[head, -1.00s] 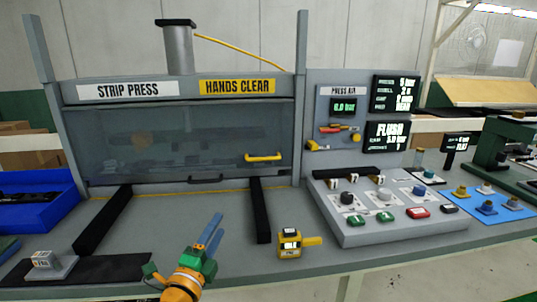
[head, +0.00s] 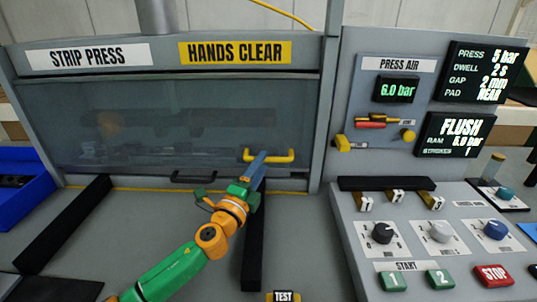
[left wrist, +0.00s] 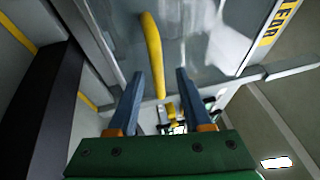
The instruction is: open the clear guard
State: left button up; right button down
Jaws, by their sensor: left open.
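The clear guard (head: 130,120) is a smoky see-through panel across the front of the strip press, and it is down. Its yellow handle (head: 268,156) sits at the guard's lower right. My left gripper (head: 260,163) reaches up to the handle in the head view, with its blue fingers overlapping it. In the left wrist view, the blue fingers (left wrist: 160,95) are apart, and the yellow handle (left wrist: 154,55) shows between and beyond them. I cannot tell whether a finger touches it. My right gripper is not in view.
A black handle (head: 194,176) lies low at the guard's middle. Black rails (head: 65,235) run forward on the bench. A control panel (head: 435,240) with knobs and buttons stands right. A blue bin (head: 20,190) is at the left.

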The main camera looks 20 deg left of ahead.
aim_at(267, 159)
pick_arm(q)
jog(key=x, duration=0.4)
jog(key=shift+f, duration=0.3)
jog(key=shift+s+r, duration=0.1)
jog(key=shift+c, duration=0.7)
grip_shut()
